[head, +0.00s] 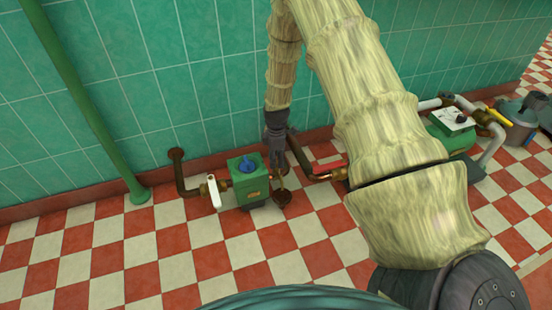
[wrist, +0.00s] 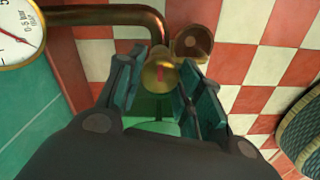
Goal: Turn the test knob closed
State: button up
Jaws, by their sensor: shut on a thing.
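A brass knob (wrist: 160,76), which looks like the test knob, sits between the two fingers of my gripper (wrist: 157,88) in the wrist view. The fingers are shut on it, one on each side. In the head view my gripper (head: 277,150) points down at the right side of a green box (head: 248,188) with a blue knob (head: 248,165) on its top. The brass part (head: 280,182) below my gripper is small there, and my fingers partly cover it. The knob's exact turn angle is hard to tell.
A dark round cup (head: 282,198) lies below the brass part. A white lever (head: 213,190) is left of the box, a red lever (head: 328,168) right of it. A gauge (wrist: 18,32) shows in the wrist view. Another green unit (head: 452,132) stands right, beyond my arm.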

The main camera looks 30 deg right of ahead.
jog(key=shift+r+p, duration=0.15)
jog(key=shift+p, duration=0.3)
jog(key=m+p, duration=0.1)
jog(key=p, duration=0.1)
jog(key=m+p, duration=0.1)
jog(key=p, duration=0.1)
jog(key=shift+r+m, duration=0.2)
jog(key=shift+m, duration=0.1)
jog(key=m+p, duration=0.5)
jog(key=p, duration=0.1)
jog(key=shift+f, duration=0.1)
jog(key=m+p, duration=0.3)
jog(key=m, duration=0.1)
jog(key=shift+m, duration=0.4)
jog(key=m+p, duration=0.2)
jog(key=m, duration=0.3)
jog(key=shift+f+p, duration=0.2)
jog(key=shift+p, duration=0.1)
jog(key=shift+m, duration=0.3)
jog(key=o, duration=1)
jog(key=shift+o, duration=0.2)
